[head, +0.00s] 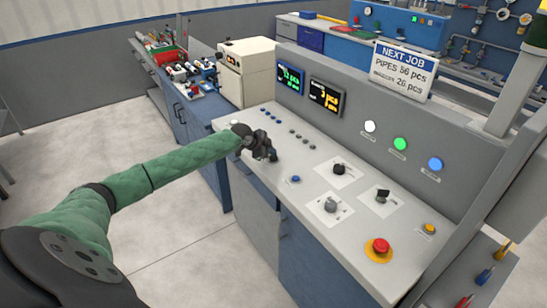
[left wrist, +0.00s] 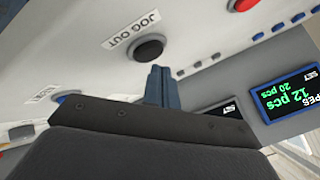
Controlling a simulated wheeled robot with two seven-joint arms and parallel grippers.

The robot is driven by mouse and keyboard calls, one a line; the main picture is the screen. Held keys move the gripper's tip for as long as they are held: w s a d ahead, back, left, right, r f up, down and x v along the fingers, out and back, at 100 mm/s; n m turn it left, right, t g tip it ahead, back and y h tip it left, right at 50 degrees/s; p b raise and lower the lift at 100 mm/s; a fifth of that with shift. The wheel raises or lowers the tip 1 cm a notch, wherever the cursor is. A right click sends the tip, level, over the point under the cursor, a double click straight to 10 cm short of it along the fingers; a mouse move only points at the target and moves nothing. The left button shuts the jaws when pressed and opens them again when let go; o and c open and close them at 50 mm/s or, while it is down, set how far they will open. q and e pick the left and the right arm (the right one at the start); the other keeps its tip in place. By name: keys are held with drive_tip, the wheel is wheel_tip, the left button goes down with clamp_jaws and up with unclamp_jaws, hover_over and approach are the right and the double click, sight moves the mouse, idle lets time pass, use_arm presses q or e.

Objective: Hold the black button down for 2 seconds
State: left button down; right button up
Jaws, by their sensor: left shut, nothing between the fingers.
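The black button (left wrist: 148,47) is a round push button on the light console panel, with the label JOG OUT beside it in the left wrist view. In the head view I cannot make it out; my left gripper and wrist cover that part of the panel. My left gripper (head: 268,155) is low over the far left part of the console in the head view. Its shut fingers (left wrist: 162,84) are empty and their tips lie close beside the button in the left wrist view. I cannot tell whether they touch it. My right gripper is not in view.
A red button (left wrist: 241,4) and a blue button (left wrist: 70,98) flank the black one. The console (head: 285,215) also carries knobs (head: 332,205), a red mushroom button (head: 380,246) and a yellow button (head: 429,228). Displays (head: 325,98) stand on the back wall. A beige box machine (head: 250,70) is beyond.

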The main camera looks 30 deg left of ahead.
sight(271, 158)
use_arm(q)
drive_tip(key=shift+r, duration=0.1)
drive_tip(key=shift+r, duration=0.1)
drive_tip(key=shift+r+p, duration=1.4)
drive_tip(key=shift+r, duration=1.05)
drive_tip(key=shift+f, duration=0.1)
